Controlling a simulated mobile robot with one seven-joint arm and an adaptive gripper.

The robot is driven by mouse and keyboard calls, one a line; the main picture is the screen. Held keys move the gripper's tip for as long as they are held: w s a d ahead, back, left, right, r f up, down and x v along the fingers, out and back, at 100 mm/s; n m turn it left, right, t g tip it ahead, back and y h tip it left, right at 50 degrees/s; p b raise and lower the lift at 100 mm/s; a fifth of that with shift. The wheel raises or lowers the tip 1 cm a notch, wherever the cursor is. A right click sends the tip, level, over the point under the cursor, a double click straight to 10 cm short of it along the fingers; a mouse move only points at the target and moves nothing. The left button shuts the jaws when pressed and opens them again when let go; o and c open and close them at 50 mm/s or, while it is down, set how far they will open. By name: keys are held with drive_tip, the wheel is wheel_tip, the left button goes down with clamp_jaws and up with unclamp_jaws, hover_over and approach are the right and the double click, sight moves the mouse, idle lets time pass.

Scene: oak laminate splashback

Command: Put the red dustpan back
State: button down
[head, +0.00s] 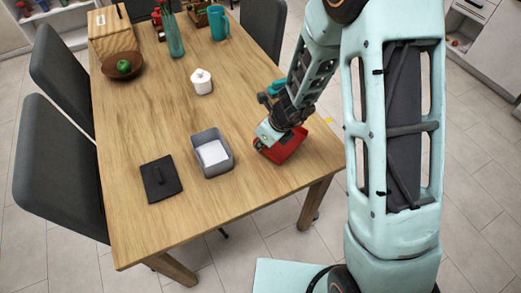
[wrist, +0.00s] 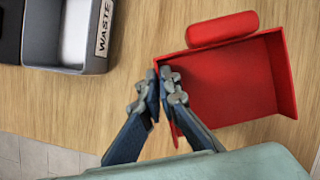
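The red dustpan (head: 283,147) is at the right edge of the wooden table, partly hidden behind my gripper in the head view. In the wrist view the dustpan (wrist: 232,85) shows its open tray, raised walls and a rounded red handle at the top. My gripper (wrist: 160,75) has its fingers close together, one on each side of the dustpan's left wall, with the thin red wall between them. In the head view my gripper (head: 268,134) is low at the dustpan's left side. Whether the dustpan touches the table is hard to tell.
A grey bin (head: 196,145) labelled WASTE (wrist: 103,28) holds white paper, left of the dustpan. A black flat item (head: 161,178), a white lidded pot (head: 201,84), a bowl (head: 108,65) with a green apple and a bottle (head: 173,38) stand elsewhere. The front table area is clear.

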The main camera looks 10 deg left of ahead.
drive_tip(key=shift+w+f+b, duration=0.1)
drive_tip(key=shift+f+b, duration=0.9)
drive_tip(key=shift+f, duration=0.6)
drive_tip(key=shift+f, duration=0.1)
drive_tip(key=shift+f, duration=0.15)
drive_tip(key=c, duration=2.2)
unclamp_jaws()
drive_tip(key=shift+o, duration=0.2)
drive_tip(key=shift+r, duration=0.2)
drive_tip(key=shift+r, duration=0.35)
drive_tip(key=p+v, duration=0.5)
drive_tip(key=v, duration=0.6)
drive_tip(key=shift+d+r+p, duration=0.1)
drive_tip(key=shift+r+p, duration=0.1)
drive_tip(key=shift+p, duration=0.1)
